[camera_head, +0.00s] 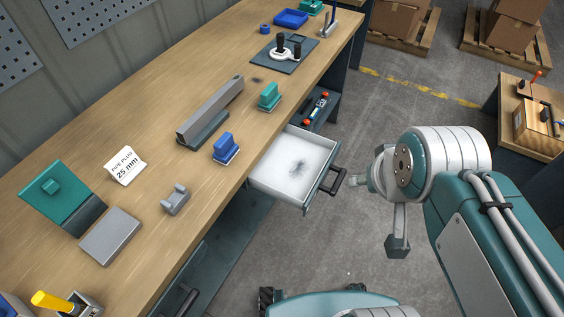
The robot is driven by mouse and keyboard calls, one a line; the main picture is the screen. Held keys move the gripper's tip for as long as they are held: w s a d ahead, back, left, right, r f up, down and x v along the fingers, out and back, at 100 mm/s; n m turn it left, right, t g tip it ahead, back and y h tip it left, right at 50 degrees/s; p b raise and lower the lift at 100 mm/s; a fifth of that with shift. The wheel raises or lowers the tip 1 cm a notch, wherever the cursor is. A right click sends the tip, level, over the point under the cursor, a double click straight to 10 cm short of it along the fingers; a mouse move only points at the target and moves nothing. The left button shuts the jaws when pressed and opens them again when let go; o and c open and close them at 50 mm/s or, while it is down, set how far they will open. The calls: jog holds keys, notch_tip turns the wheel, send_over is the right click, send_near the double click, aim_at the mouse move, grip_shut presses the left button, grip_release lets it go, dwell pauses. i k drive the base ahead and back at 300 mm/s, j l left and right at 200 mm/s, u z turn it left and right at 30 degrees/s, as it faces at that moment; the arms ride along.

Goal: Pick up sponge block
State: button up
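I cannot tell for sure which thing is the sponge block. A blue block (225,146) on a pale base sits at the bench's front edge, left of the open drawer. A similar green block (269,94) stands behind it, also near the edge. My arm comes in from the right, and my gripper (362,181) is over the floor just right of the drawer's dark handle. It is apart from both blocks. Its fingers are small and partly hidden by my wrist, so whether they are open is unclear.
The white drawer (278,178) is pulled out below the bench, with a dark smudge inside. A long grey bar (212,108), a grey cradle (175,199), a "PIPE PLUG 25 mm" sign (125,166) and a green panel (64,196) stand on the bench. Open floor lies right of the drawer.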

aim_at(226, 150)
jog(key=i+l+u, duration=0.15)
jog(key=i, duration=0.5)
jog(key=u, duration=1.8)
